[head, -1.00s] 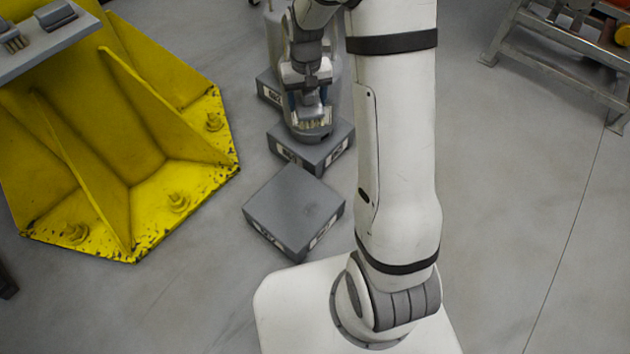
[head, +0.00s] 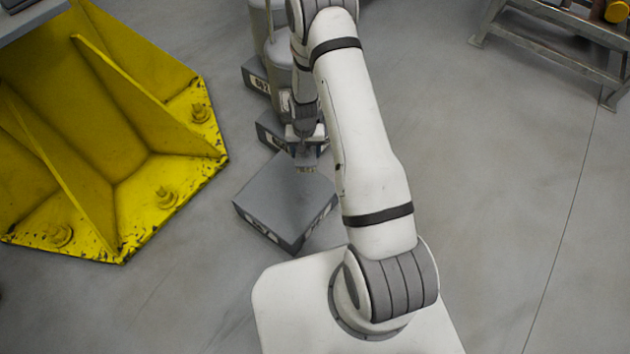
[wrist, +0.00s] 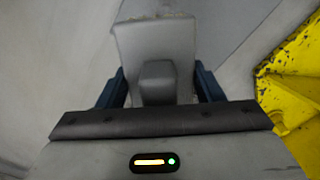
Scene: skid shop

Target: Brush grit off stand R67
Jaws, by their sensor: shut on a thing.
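My gripper (head: 305,135) is shut on a grey brush, which shows clearly in the wrist view (wrist: 155,42) between the two blue fingers, its pale bristles at the far end. In the head view the brush hangs over the far part of the nearest grey block stand (head: 285,205). I cannot tell whether the bristles touch its top. Two more grey block stands, a middle one (head: 268,130) and a far one (head: 253,78), stand behind it in a row, partly hidden by my arm. Their side labels are too small to read surely. I make out no grit now.
A large yellow steel bracket (head: 130,175) with bolts stands left of the blocks, with a grey shelf edge (head: 28,18) at the top left. A metal frame (head: 555,45) stands at the upper right. The floor at right is clear.

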